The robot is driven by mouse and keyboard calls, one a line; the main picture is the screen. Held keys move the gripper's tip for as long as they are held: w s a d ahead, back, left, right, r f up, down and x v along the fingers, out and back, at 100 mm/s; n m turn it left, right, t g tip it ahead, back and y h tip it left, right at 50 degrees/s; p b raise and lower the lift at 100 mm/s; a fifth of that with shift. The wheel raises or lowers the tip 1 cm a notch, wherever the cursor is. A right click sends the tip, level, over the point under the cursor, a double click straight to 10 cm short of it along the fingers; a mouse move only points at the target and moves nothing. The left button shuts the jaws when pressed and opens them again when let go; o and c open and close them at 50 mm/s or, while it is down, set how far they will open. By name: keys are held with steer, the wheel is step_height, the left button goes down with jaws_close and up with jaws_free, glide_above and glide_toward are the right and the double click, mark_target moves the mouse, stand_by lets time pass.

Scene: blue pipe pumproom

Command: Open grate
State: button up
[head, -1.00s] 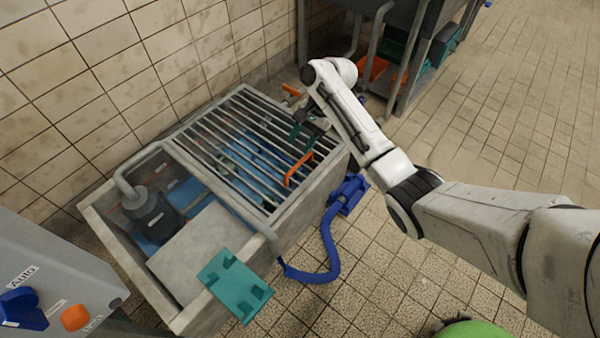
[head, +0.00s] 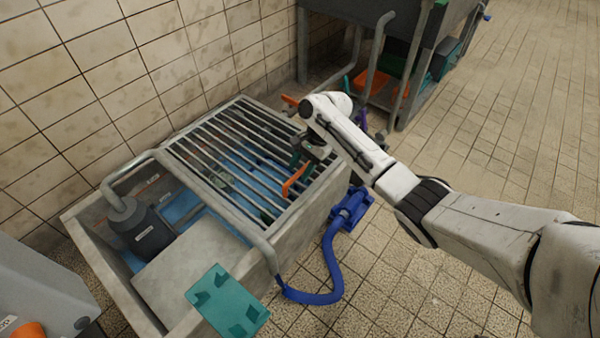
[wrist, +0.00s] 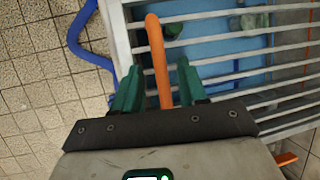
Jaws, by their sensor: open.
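The metal grate (head: 235,145) lies closed over the far part of a concrete basin (head: 300,230), with blue bottom showing between its bars. An orange handle (head: 296,180) stands up at the grate's near right edge; it also shows in the wrist view (wrist: 157,60). My gripper (head: 300,158) is just above the grate beside the handle. In the wrist view my open gripper (wrist: 157,88) has its two green fingers on either side of the orange handle, with gaps between. Whether the fingers touch the bars is hidden.
A grey pump (head: 138,228) with a bent pipe sits in the basin's open part. A blue hose (head: 325,265) lies on the floor at right. Tiled floor is free to the right.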

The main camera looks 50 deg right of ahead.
steer(key=shift+a+f, duration=0.1)
steer(key=shift+f, duration=0.2)
steer(key=shift+c, duration=0.2)
jaws_close()
stand_by(0.3)
